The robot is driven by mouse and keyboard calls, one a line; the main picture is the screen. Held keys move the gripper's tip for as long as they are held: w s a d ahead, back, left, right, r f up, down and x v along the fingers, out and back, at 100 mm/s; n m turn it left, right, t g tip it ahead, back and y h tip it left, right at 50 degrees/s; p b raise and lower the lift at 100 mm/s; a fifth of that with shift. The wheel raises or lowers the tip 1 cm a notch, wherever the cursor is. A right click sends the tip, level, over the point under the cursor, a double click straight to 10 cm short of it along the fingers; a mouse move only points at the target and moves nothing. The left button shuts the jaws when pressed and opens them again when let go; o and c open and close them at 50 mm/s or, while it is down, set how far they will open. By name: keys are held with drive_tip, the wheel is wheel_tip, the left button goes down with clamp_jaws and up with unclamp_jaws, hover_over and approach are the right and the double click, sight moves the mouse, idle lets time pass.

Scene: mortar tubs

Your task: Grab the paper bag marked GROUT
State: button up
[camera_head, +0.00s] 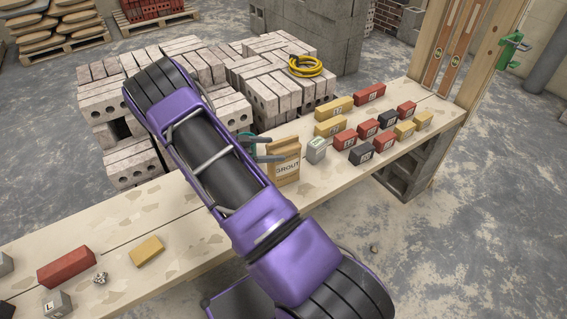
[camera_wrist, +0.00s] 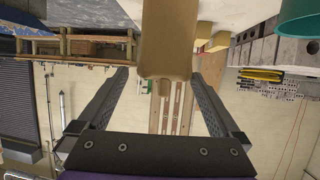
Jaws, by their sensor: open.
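The tan paper bag marked GROUT (camera_head: 284,168) stands upright on the plank bench, to the right of my arm. My gripper (camera_head: 280,147) is at the upper part of the bag, with its two dark fingers reaching towards it from the left. In the wrist view, which looks upside down, the bag (camera_wrist: 168,40) lies ahead, in line with the gap between the fingers of my open gripper (camera_wrist: 160,77). The fingers are spread wider than the bag's near end and are not closed on it. I cannot tell how far the fingertips overlap the bag.
A small grey block (camera_head: 316,149) stands close to the bag's right. Several red, yellow and dark blocks (camera_head: 345,138) lie further right. A teal tub (camera_head: 246,143) shows behind my arm. Brick stacks (camera_head: 270,70) stand behind the bench. A red block (camera_head: 66,267) lies front left.

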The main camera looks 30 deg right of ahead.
sight(283, 148)
drive_tip(key=x, duration=0.5)
drive_tip(key=shift+w+d+f, duration=0.2)
drive_tip(key=shift+f, duration=0.15)
clamp_jaws()
drive_tip(key=shift+w+r, duration=0.1)
drive_tip(key=shift+r, duration=0.15)
